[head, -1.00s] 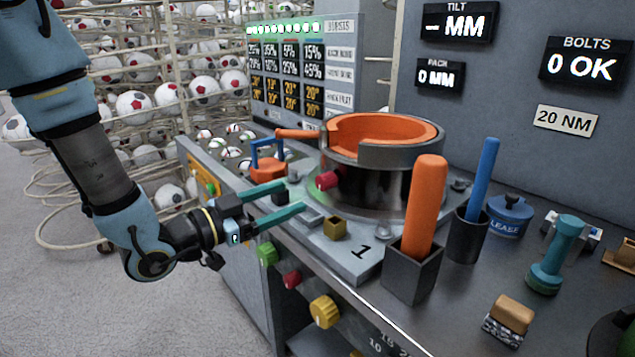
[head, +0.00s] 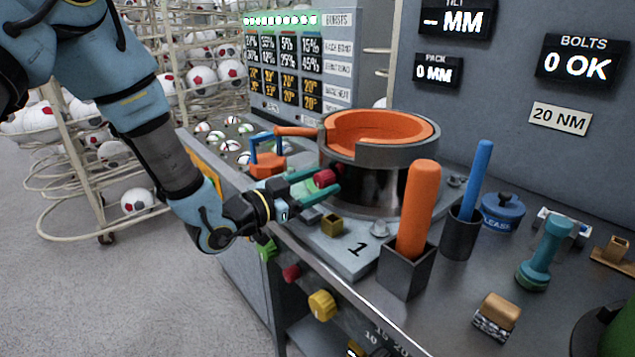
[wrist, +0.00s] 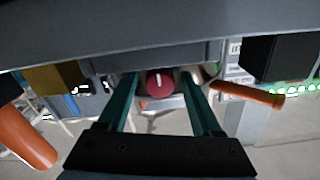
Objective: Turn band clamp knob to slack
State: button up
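The band clamp knob (head: 325,178) is a small red knob with a white pointer line on the front of the dark metal ring (head: 370,185) with the orange lining. In the wrist view the red knob (wrist: 160,84) sits between my two teal fingers, its pointer line about vertical in the picture. My gripper (head: 328,182) is open with its fingertips around the knob. In the wrist view my gripper (wrist: 159,76) shows a gap on each side of the knob. The knob's rear is hidden.
An orange handle (head: 296,131) sticks out left of the ring; it shows close right of my fingers in the wrist view (wrist: 248,95). A small brass block (head: 332,224) lies below my gripper. An orange rod (head: 417,205) stands in a dark holder to the right.

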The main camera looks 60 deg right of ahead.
grip_shut()
dwell(0.3)
dwell(0.3)
jog(key=n+b, duration=0.1)
jog(key=n, duration=0.2)
jog(key=shift+n, duration=0.4)
jog(key=n, duration=0.4)
jog(key=shift+n, duration=0.3)
jog(key=n, duration=0.4)
jog(key=shift+r+n+p, duration=0.1)
jog(key=shift+n+p, duration=0.2)
jog(key=n, duration=0.4)
jog(key=shift+s+n+p, duration=0.1)
jog(key=shift+n+p, duration=0.3)
